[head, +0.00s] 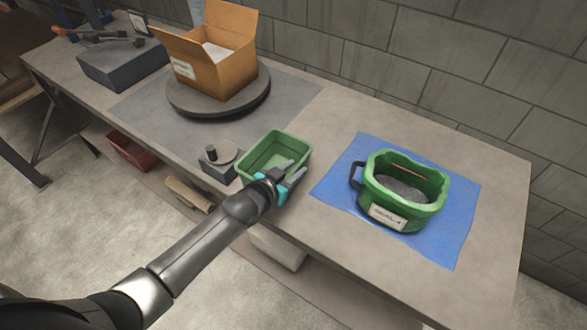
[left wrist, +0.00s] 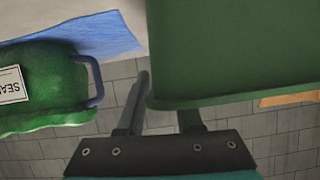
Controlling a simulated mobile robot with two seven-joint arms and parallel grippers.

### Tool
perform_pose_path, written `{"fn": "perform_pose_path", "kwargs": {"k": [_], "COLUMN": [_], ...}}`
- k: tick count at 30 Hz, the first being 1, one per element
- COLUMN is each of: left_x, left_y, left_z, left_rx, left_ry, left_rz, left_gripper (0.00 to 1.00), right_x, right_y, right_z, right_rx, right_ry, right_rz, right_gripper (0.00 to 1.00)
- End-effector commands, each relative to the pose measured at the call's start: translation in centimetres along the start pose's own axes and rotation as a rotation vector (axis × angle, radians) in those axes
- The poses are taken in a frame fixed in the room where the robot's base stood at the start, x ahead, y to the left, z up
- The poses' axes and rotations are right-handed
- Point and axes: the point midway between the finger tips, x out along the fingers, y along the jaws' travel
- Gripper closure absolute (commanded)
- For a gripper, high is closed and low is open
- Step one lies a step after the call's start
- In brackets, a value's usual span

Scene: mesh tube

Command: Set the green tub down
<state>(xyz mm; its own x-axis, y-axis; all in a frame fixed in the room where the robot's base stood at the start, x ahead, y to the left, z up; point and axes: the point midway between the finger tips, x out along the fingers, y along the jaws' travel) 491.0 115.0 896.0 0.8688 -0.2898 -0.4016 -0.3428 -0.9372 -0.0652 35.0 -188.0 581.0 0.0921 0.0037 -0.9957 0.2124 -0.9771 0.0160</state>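The green tub (head: 262,150), a shallow open box that looks empty, is near the front edge of the workbench in the head view. My left gripper (head: 287,174) is at its front right corner, with its fingers straddling the wall there, and appears shut on it. In the left wrist view the tub (left wrist: 235,50) fills the upper right and hides part of one finger of the left gripper (left wrist: 165,105). I cannot tell whether the tub's base touches the bench. My right gripper is not in view.
A green labelled bucket (head: 425,213) with a dark handle and grey contents stands on a blue mat (head: 440,245) to the right. A small grey device (head: 222,165) is close left of the tub. A cardboard box (head: 225,62) sits on a round turntable (head: 225,105) behind.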

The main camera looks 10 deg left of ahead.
Motion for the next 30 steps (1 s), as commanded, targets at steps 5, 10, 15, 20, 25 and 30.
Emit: {"fn": "perform_pose_path", "kwargs": {"k": [5,10,15,20,25,30], "left_x": [-0.3,-2.5,-5.6,-8.4,-10.7,-11.9], "left_y": [0.0,0.0,0.0,0.0,0.0,-0.1], "left_z": [-0.5,-0.4,-0.4,-0.3,-0.3,-0.3], "left_rx": [0.000,-0.001,-0.001,0.000,0.000,0.001], "left_ry": [0.000,-0.002,-0.002,-0.002,-0.002,-0.001], "left_rz": [0.000,0.000,0.000,0.000,0.000,0.000], "left_gripper": [0.66,0.66,0.66,0.66,0.66,0.66], "right_x": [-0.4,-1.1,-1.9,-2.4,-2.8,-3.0], "right_y": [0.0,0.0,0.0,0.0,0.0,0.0], "right_z": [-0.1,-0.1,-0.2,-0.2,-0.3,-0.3], "right_rx": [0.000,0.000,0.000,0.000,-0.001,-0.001], "right_ry": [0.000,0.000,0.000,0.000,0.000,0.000], "right_rz": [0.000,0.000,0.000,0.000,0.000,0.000], "right_gripper": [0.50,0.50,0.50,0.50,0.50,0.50]}}
